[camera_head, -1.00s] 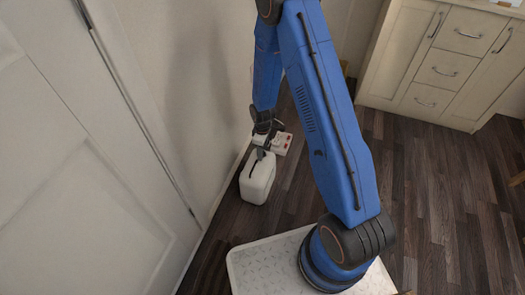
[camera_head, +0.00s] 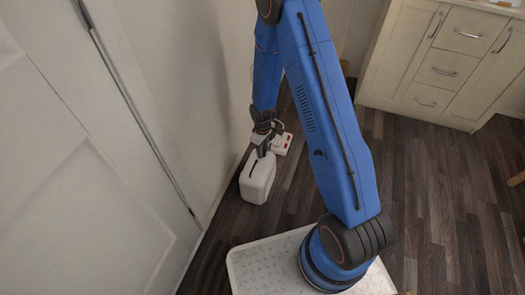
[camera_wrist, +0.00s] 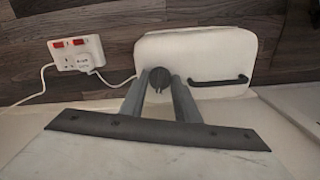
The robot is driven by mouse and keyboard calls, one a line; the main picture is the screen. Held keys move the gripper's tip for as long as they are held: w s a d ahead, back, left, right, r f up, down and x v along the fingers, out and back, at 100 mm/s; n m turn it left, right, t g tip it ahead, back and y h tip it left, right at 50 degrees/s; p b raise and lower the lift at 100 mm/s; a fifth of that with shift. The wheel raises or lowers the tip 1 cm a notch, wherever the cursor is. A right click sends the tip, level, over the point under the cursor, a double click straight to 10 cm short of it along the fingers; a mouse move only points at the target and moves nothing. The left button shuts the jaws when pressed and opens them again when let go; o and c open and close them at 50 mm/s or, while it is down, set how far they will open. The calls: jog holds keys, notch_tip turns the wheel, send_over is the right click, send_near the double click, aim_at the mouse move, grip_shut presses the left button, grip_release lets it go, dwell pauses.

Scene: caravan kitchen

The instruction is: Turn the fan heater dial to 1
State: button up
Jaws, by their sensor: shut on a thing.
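The fan heater (camera_head: 257,182) is a white box with rounded corners standing on the floor near the wall. In the wrist view the heater (camera_wrist: 205,52) shows a black bar handle and a dark round dial (camera_wrist: 169,74) on its top. My gripper (camera_head: 263,152) reaches down to the heater's top. In the wrist view my gripper's fingers (camera_wrist: 161,80) are shut on the dial, one on each side. The dial's markings and pointer cannot be read in either view.
A white power strip (camera_wrist: 78,53) with red switches and a plugged-in cord lies on the floor beside the heater. The wall (camera_head: 190,85) is close on the left. White cabinets (camera_head: 432,65) stand at the back right. The wooden floor (camera_head: 435,190) to the right is clear.

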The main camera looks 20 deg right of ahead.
jog(key=m, duration=0.4)
jog(key=shift+m, duration=2.5)
jog(key=o, duration=1.1)
jog(key=shift+c, duration=0.2)
jog(key=shift+r, duration=0.1)
notch_tip(320, 180, up, 17)
